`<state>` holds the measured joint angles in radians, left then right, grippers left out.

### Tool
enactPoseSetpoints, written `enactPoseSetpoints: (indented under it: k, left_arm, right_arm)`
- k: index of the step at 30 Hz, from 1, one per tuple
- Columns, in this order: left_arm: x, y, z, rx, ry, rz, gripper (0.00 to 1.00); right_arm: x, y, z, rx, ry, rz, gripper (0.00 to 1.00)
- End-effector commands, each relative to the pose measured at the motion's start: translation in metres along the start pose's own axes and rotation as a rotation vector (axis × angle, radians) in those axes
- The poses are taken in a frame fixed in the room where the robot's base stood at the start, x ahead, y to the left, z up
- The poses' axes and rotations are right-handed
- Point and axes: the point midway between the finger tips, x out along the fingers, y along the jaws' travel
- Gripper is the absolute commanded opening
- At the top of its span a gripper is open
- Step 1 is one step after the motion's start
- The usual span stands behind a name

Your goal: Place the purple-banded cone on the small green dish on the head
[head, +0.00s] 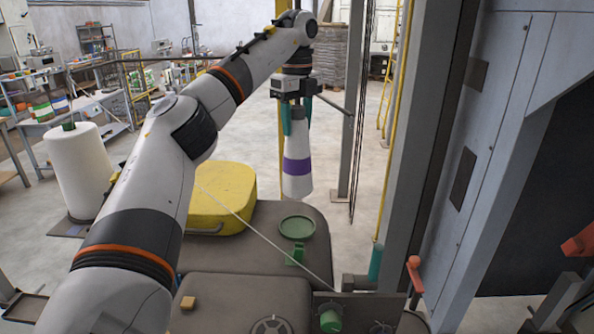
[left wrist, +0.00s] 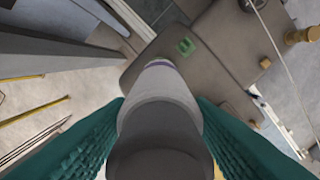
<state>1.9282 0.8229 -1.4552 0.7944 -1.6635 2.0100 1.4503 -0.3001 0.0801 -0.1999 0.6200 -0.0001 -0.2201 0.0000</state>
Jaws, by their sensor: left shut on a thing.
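The white cone with a purple band (head: 298,165) hangs roughly upright in my left gripper (head: 299,118), which is shut on its upper part. The small green dish (head: 297,227) lies on the dark grey head (head: 262,217). In the head view the cone's lower end shows just above the dish in the picture, with a visible gap between them. In the left wrist view the cone (left wrist: 160,105) fills the middle between the teal fingers (left wrist: 160,130), and the dish cannot be made out there. My right gripper is not in view.
A green bracket (head: 295,256) stands just in front of the dish. A yellow rounded case (head: 222,195) is left of it. A thin pale line crosses the head. A grey post (head: 425,130) rises at right.

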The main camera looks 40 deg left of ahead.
Motion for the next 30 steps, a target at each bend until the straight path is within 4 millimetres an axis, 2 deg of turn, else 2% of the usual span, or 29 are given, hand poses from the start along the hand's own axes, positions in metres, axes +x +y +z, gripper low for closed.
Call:
enactPoseSetpoints:
  k: [1,9,17,24,30]
  left_arm:
    - [0.017,-0.001,0.0,0.001,-0.002,-0.004,0.0]
    - [0.062,-0.001,0.0,-0.001,0.0,-0.004,0.0]
    - [0.08,0.0,0.0,-0.001,0.0,-0.001,0.0]
    - [0.109,0.0,0.001,0.001,-0.001,-0.003,0.0]
    - [0.115,0.0,0.0,-0.001,0.0,0.0,0.0]
  right_arm:
    - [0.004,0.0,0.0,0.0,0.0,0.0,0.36]
    - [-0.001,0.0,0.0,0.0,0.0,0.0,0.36]
    - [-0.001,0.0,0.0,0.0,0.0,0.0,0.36]
    - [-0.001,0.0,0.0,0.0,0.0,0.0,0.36]
    - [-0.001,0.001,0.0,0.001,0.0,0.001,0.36]
